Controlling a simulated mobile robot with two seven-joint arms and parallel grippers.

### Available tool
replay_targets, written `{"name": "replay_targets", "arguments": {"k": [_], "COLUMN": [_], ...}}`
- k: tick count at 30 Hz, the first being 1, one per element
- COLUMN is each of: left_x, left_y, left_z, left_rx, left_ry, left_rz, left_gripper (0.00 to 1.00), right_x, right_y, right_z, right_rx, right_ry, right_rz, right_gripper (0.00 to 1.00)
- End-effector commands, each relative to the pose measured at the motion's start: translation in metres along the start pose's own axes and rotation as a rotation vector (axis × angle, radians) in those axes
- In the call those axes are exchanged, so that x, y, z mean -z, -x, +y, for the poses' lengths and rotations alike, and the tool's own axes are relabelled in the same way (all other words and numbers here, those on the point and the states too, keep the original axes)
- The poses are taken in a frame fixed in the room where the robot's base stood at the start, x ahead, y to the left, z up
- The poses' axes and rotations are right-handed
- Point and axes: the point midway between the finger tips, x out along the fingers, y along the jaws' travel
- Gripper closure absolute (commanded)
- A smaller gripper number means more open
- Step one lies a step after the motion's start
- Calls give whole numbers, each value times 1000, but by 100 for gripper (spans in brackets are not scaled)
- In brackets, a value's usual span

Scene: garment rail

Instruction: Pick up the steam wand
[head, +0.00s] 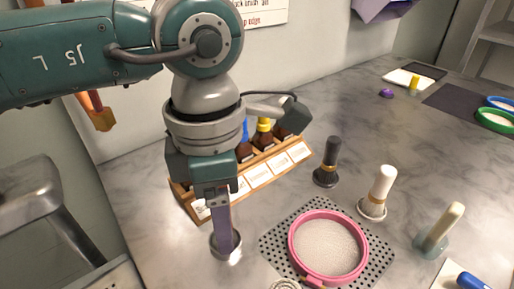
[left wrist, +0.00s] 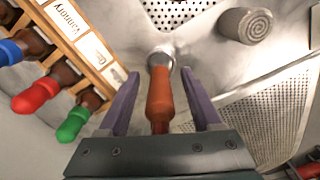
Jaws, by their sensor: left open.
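No thing in view is plainly recognisable as a steam wand. My left gripper (head: 224,236) points down over a round silver-based tool (head: 226,255) on the marble table. In the left wrist view, the tool's orange-brown handle (left wrist: 160,103) stands between the two purple fingers of my open gripper (left wrist: 160,80). I see gaps on both sides of the handle. In the head view the gripper hides most of that handle. My right gripper is not in view.
A wooden rack (head: 247,192) with labels and coloured-cap bottles stands close behind my gripper. A pink ring (head: 293,246) lies on a perforated plate (head: 378,252) to the right. Black (head: 328,163), white (head: 381,186) and cream (head: 448,224) handled tools stand beyond.

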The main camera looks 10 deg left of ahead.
Motion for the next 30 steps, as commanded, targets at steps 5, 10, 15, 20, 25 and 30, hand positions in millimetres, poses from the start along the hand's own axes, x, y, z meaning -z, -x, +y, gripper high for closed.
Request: {"name": "replay_targets", "arguments": {"k": [5, 10, 15, 20, 25, 30], "left_x": [0, 0, 0, 0, 0, 0], "left_y": [0, 0, 1, 1, 1, 1], "left_z": [0, 0, 0, 0, 0, 0], "left_rx": [0, 0, 1, 1, 1, 0], "left_ry": [0, 0, 0, 1, 0, 0], "left_rz": [0, 0, 0, 0, 0, -1], "left_gripper": [52, 72, 91, 100, 100, 100], "right_x": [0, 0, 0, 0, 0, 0], "right_y": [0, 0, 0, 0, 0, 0], "right_z": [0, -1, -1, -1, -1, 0], "right_rx": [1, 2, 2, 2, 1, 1], "right_ry": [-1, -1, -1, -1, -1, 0], "right_rz": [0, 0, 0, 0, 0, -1], "right_gripper": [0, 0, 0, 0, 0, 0]}}
